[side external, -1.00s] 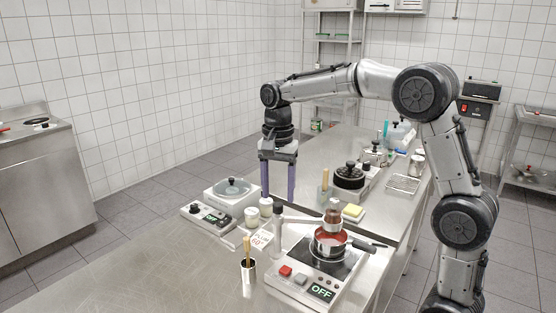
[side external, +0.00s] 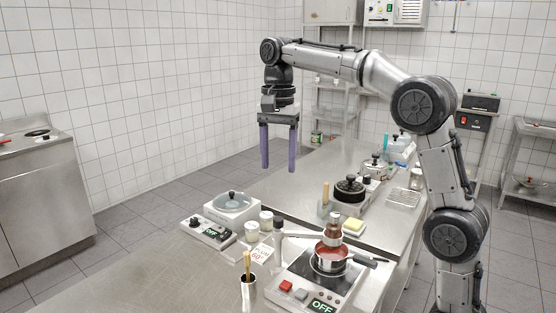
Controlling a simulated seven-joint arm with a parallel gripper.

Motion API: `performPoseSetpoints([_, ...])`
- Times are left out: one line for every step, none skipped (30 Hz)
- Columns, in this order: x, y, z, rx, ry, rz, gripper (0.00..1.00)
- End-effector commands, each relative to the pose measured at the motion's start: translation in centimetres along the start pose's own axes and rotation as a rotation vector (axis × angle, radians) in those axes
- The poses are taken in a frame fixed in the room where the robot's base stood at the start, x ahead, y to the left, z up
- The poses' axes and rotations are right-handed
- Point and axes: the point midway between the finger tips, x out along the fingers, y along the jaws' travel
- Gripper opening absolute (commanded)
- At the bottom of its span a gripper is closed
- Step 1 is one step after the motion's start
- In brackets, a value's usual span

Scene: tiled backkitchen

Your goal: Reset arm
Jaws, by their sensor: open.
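My gripper (side external: 278,168) hangs from my arm with its two purple fingers pointing down. The fingers stand apart with nothing between them. It is high above the steel counter (side external: 170,262), clear of everything on it. My arm rises from the right side of the picture and bends over to the left.
A black-lidded pot (side external: 349,190) and wire rack (side external: 404,197) stand farther back. The air around my gripper is free.

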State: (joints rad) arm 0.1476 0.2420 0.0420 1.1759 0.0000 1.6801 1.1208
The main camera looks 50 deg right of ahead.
Motion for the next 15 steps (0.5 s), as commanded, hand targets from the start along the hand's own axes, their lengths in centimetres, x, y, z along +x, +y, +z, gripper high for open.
performPoseSetpoints([0.0,0.0,0.0,0.0,0.0,0.0,0.62])
performPoseSetpoints([0.0,0.0,0.0,0.0,0.0,0.0,0.62])
performPoseSetpoints([0.0,0.0,0.0,0.0,0.0,0.0,0.62])
performPoseSetpoints([0.0,0.0,0.0,0.0,0.0,0.0,0.62])
performPoseSetpoints([0.0,0.0,0.1,-0.001,0.0,0.0,0.62])
performPoseSetpoints([-0.2,0.0,0.2,-0.004,0.002,-0.005,0.62])
performPoseSetpoints([-0.6,0.1,0.3,-0.006,0.006,-0.013,0.62])
performPoseSetpoints([-1.1,0.3,0.5,-0.009,0.011,-0.024,0.62])
performPoseSetpoints([-1.9,0.7,0.9,-0.013,0.02,-0.043,0.62])
performPoseSetpoints([-2.5,1.1,1.3,-0.017,0.026,-0.055,0.62])
performPoseSetpoints([-3.1,1.8,1.8,-0.022,0.031,-0.066,0.62])
performPoseSetpoints([-3.8,2.9,2.6,-0.029,0.035,-0.076,0.62])
performPoseSetpoints([-4.2,3.8,3.3,-0.035,0.039,-0.085,0.62])
performPoseSetpoints([-4.5,4.8,3.9,-0.044,0.044,-0.096,0.62])
performPoseSetpoints([-4.8,6.1,4.8,-0.064,0.052,-0.112,0.62])
